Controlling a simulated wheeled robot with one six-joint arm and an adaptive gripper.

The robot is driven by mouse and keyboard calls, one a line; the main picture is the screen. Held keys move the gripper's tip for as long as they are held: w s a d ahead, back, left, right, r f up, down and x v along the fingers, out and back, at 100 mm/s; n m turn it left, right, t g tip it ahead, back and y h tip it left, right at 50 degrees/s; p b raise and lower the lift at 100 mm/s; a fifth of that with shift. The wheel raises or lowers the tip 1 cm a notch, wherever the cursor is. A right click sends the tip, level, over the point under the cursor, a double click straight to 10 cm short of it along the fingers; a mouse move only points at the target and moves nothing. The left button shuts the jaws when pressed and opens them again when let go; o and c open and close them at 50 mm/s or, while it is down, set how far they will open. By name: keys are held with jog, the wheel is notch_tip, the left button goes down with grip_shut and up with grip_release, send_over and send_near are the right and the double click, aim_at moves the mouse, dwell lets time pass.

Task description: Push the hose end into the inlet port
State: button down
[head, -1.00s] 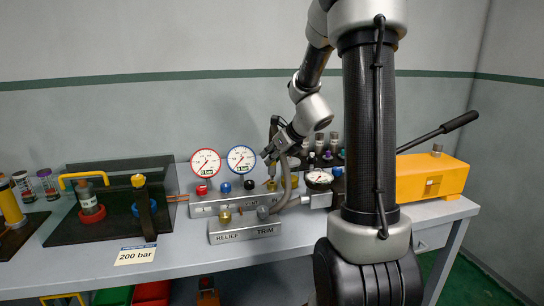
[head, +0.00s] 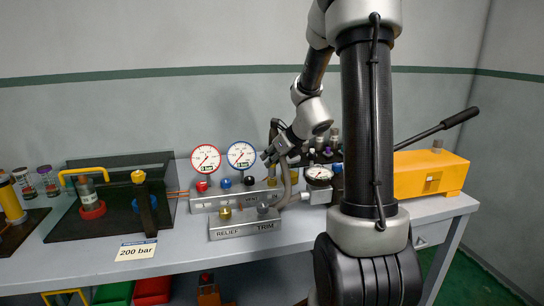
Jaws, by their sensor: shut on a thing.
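My gripper (head: 270,160) is small in the head view, above the right part of the grey manifold block (head: 215,201) and pointing down to the left. It is shut on the end of a grey hose (head: 287,183). The hose runs down from the gripper and curves toward the front block marked RELIEF and TRIM (head: 245,228). The hose end is mostly hidden by the fingers and the hose itself. The inlet port on the manifold cannot be made out clearly behind them. I cannot tell whether the hose end touches it.
A red-rimmed gauge (head: 206,159) and a blue-rimmed gauge (head: 241,156) stand behind the manifold. A smaller gauge (head: 319,174) is close right of the hose. A yellow pump (head: 430,174) stands at right. A 200 bar card (head: 136,250) lies at the front left.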

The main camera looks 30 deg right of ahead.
jog(key=shift+f, duration=0.5)
jog(key=c, duration=1.1)
grip_release()
jog(key=shift+c, duration=0.2)
jog(key=v, duration=1.2)
